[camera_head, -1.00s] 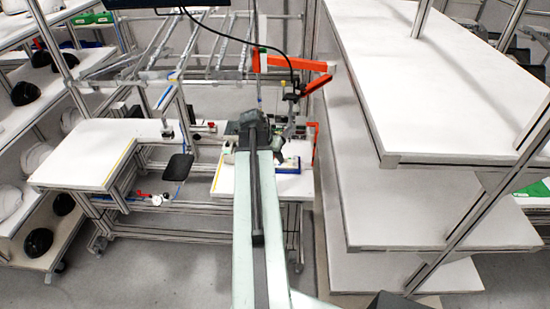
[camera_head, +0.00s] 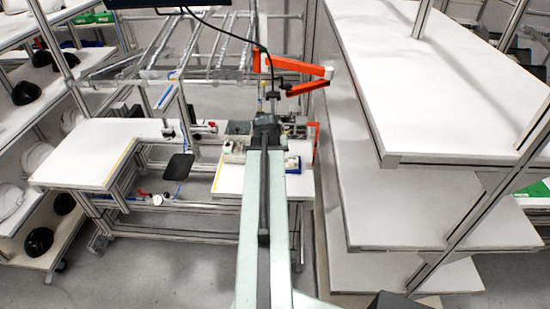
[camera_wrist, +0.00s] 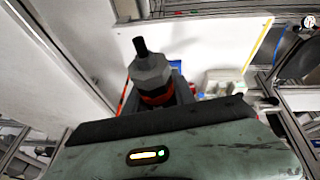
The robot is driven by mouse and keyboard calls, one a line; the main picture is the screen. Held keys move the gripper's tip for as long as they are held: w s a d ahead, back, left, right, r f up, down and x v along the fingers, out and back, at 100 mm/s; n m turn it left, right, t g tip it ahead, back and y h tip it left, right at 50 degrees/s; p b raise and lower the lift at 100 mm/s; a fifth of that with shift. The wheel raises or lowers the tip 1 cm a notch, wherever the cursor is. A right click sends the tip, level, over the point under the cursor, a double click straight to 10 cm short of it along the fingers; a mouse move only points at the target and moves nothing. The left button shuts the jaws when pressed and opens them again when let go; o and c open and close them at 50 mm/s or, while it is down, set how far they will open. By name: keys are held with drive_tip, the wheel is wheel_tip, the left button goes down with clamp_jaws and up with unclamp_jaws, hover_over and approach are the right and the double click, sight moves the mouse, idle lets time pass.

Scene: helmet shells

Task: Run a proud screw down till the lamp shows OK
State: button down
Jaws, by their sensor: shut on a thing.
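In the head view my gripper (camera_head: 268,116) is over the small bench at the end of my pale arm, seen mostly from behind. A dark driver-like tool (camera_head: 273,98) stands upright there, below a black cable and near the end of the orange jointed arm (camera_head: 300,72). In the wrist view the tool (camera_wrist: 152,72) shows a grey faceted body, a black stem and an orange band, and my gripper (camera_wrist: 160,98) is shut on it. The screw and the tool's lower end are hidden. I cannot make out the OK lamp.
The white bench top (camera_head: 230,180) carries small fixtures and a blue-edged tray (camera_head: 292,164). A white table (camera_head: 85,150) is at the left. Tall white shelves (camera_head: 350,150) stand close at the right. A rail frame (camera_head: 200,60) is behind.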

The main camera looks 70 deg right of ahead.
drive_tip(key=s+d, duration=0.6)
drive_tip(key=s, duration=0.2)
drive_tip(key=shift+s, duration=0.3)
drive_tip(key=shift+f, duration=0.1)
wheel_tip(320, 180, down, 9)
drive_tip(key=b, duration=0.9)
drive_tip(key=shift+f, duration=0.15)
drive_tip(key=shift+a+f+b, duration=0.1)
drive_tip(key=shift+b, duration=0.25)
drive_tip(key=shift+f+b, duration=1.9)
drive_tip(key=shift+f, duration=0.15)
drive_tip(key=shift+f+b, duration=0.75)
drive_tip(key=shift+b, duration=0.15)
drive_tip(key=shift+f+b, duration=0.75)
drive_tip(key=shift+b, duration=0.05)
